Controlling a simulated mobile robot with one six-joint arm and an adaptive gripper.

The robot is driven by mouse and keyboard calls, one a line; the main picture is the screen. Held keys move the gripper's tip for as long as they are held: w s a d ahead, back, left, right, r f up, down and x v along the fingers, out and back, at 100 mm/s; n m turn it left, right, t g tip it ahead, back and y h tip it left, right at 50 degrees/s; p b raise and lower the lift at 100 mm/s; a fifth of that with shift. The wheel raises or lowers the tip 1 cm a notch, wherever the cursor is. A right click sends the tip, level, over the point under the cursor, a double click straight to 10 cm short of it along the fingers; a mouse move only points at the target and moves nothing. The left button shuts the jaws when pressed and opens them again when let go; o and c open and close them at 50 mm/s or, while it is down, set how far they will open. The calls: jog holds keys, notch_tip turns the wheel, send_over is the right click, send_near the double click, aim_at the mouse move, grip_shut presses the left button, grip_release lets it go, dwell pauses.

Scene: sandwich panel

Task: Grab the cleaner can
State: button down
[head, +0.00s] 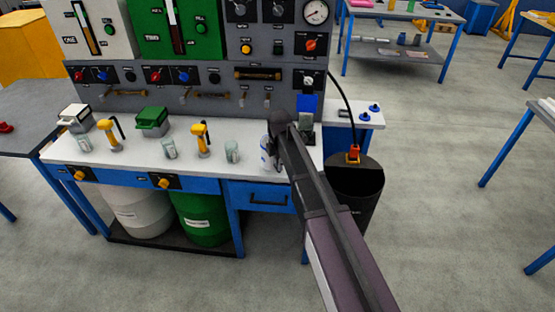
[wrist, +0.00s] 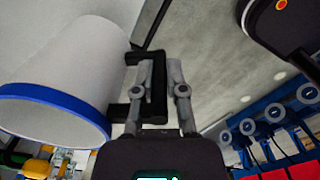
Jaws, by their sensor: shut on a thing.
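The cleaner can (head: 265,154) is white with blue markings. In the head view it stands out beside the end of my arm, at the right part of the white bench top. In the wrist view a large white cylinder with a blue rim (wrist: 65,75), which looks like the can, fills the left side. A dark C-shaped piece, like a handle, sits against its side. My gripper (wrist: 157,88) has its two grey fingers closed around the upright bar of that piece. The head view hides the fingers behind my arm. I cannot tell whether the can touches the bench.
The white bench (head: 215,168) also carries a clear glass (head: 232,152), yellow-handled tools and a green box (head: 152,121). A grey control panel (head: 200,97) rises behind. A black bin (head: 355,190) stands at the right. The floor further right is open.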

jog(key=s+d, duration=0.2)
jog(key=s, duration=0.7)
jog(key=shift+s+r+p, duration=0.25)
jog(key=shift+r+p, duration=0.2)
dwell(1.1)
